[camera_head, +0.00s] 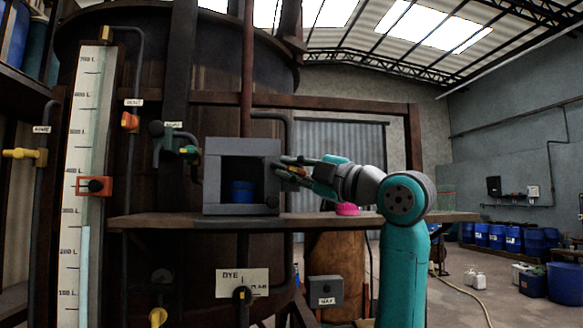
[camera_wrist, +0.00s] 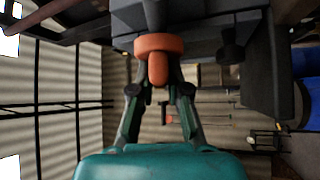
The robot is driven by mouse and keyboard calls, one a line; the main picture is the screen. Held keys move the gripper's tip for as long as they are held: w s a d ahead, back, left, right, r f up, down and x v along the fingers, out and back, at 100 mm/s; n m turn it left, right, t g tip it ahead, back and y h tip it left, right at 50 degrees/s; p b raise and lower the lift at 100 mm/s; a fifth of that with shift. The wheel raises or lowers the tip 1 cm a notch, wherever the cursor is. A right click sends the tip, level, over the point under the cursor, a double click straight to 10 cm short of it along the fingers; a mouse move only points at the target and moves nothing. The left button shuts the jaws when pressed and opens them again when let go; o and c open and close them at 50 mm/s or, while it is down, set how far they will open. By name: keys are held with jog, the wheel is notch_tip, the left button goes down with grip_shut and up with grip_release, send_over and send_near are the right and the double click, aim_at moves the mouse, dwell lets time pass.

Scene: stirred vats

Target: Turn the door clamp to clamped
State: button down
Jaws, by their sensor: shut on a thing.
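The door clamp (camera_wrist: 158,62) shows in the wrist view as an orange collar with a rounded orange handle on a dark grey box. My gripper (camera_wrist: 158,80) has one finger on each side of the handle and is shut on it. In the head view, my gripper (camera_head: 287,165) reaches in from the right to the right side of the grey box (camera_head: 212,180). A small orange patch of the clamp (camera_head: 298,171) shows among the fingers. The clamp's turn angle is hard to read there. A blue container (camera_head: 242,191) sits inside the box, visible through its front.
The box stands on a brown shelf (camera_head: 340,219) before a large rusty vat (camera_head: 215,80). A pink object (camera_head: 347,209) lies on the shelf below my arm. Valves and a level gauge (camera_head: 85,200) stand left. Blue drums (camera_head: 505,237) stand far right.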

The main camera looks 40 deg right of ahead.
jog(key=shift+w+d+f+n+g, duration=0.1)
jog(key=shift+d+f+n+g, duration=0.1)
jog(key=shift+n+g, duration=0.55)
jog(key=shift+w+d+f+n+g, duration=0.1)
jog(key=shift+d+n+g, duration=0.05)
jog(key=shift+n+g, duration=0.55)
jog(key=c, duration=1.2)
grip_release()
jog(key=shift+o, duration=0.3)
jog(key=shift+d, duration=0.2)
jog(key=shift+a, duration=0.25)
